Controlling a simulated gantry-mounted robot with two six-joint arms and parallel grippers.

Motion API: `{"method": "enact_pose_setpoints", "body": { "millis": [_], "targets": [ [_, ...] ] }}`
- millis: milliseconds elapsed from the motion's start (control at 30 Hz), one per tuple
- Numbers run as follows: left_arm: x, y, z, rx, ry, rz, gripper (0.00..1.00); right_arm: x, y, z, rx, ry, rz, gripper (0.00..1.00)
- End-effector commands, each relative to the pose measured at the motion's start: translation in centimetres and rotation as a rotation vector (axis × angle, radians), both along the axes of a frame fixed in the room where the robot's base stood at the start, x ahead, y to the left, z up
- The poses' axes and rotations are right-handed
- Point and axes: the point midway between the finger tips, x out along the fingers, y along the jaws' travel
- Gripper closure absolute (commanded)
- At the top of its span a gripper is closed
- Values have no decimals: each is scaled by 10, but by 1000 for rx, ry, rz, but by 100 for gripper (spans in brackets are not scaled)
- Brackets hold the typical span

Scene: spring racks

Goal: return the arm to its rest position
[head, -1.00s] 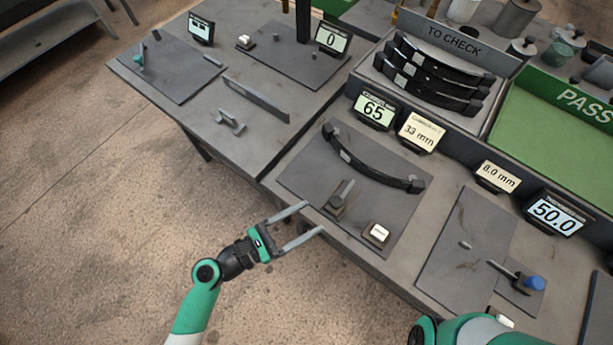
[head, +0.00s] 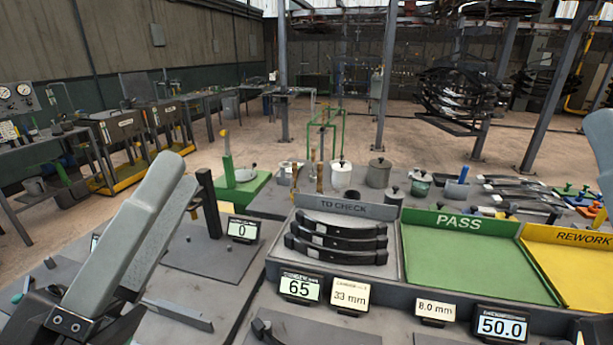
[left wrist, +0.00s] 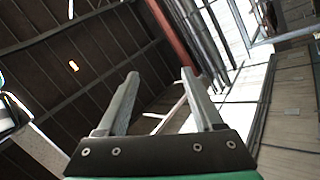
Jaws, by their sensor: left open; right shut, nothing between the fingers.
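My left gripper (head: 172,170) is raised large in the left foreground of the head view, its two grey fingers pointing up. The left wrist view also shows this gripper (left wrist: 160,85), with its fingers apart and nothing between them; beyond them are only roof and wall. My right gripper (head: 602,150) is partly visible at the right edge of the head view, cut off by the frame. It looks shut, and nothing shows in it.
The TO CHECK tray (head: 393,266) holds several black leaf springs (head: 335,237). The green PASS tray (head: 465,265) and yellow REWORK tray (head: 575,262) are empty where visible. Open floor lies beyond the benches.

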Motion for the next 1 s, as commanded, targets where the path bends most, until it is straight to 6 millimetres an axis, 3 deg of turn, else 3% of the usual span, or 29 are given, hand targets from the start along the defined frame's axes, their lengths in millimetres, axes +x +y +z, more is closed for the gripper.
{"method": "enact_pose_setpoints", "body": {
  "millis": [33,100,200,267,333,567,900,1000],
  "targets": [
    [-19,16,31,102,-142,207,32,0,0,0,0,0,0,100],
    [-35,41,52,248,-263,519,32,0,0,0,0,0,0,100],
    [-42,70,54,466,-316,893,32,0,0,0,0,0,0,100],
    [-39,77,52,606,-328,1042,32,0,0,0,0,0,0,100],
    [-38,76,97,642,-340,1067,32,1,0,43,0,4,0,100],
    [-38,75,196,640,-338,1061,32,0,0,144,0,-1,0,100],
    [-37,75,362,640,-337,1059,32,0,0,311,0,0,0,100],
    [-37,75,398,640,-336,1058,32,0,0,348,0,0,0,100]
  ]
}}
